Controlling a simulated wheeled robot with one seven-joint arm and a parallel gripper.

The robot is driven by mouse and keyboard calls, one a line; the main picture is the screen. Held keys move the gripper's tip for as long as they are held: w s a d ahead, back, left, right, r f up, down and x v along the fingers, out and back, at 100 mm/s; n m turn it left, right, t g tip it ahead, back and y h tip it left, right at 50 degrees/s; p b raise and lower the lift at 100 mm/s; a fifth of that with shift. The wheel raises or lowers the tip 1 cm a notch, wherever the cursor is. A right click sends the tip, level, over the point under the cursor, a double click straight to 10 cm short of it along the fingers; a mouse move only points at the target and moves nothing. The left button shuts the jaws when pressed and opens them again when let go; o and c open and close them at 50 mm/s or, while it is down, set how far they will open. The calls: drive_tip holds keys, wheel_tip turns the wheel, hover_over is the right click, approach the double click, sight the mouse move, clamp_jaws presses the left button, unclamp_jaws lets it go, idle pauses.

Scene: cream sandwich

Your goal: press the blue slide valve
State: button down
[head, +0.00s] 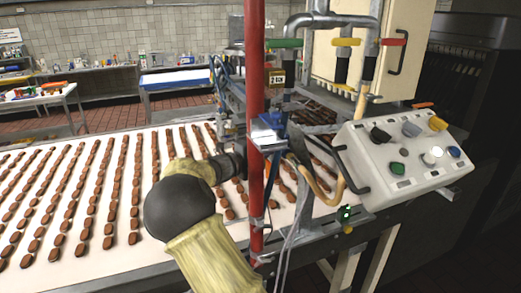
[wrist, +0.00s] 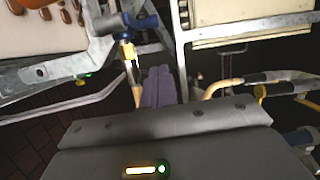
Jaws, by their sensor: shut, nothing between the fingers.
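A blue valve body (wrist: 142,22) with a brass fitting and a tan hose below it shows at the top of the wrist view, left of centre. In the head view, blue parts (head: 268,137) sit on the red post; I cannot tell which one is the slide valve. In the wrist view my gripper (wrist: 158,72) is shut and empty, with its pale purple-grey fingers below and right of the blue valve. A gap to the valve seems to show, but the depth is unclear. In the head view my gripper is hidden behind the red post.
The red post (head: 257,90) stands upright close beside my arm. The conveyor (head: 70,240) carries rows of brown sandwiches. A grey control panel (head: 405,160) with coloured buttons stands on the right. Pipes with green, yellow and red handles run overhead. Hoses hang near the post.

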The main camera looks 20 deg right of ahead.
drive_tip(key=w+d+p, duration=0.5)
drive_tip(key=d, duration=0.2)
drive_tip(key=shift+w+f, duration=0.2)
drive_tip(key=shift+w, duration=0.05)
drive_tip(key=shift+w+f, duration=0.1)
drive_tip(key=shift+w, duration=0.05)
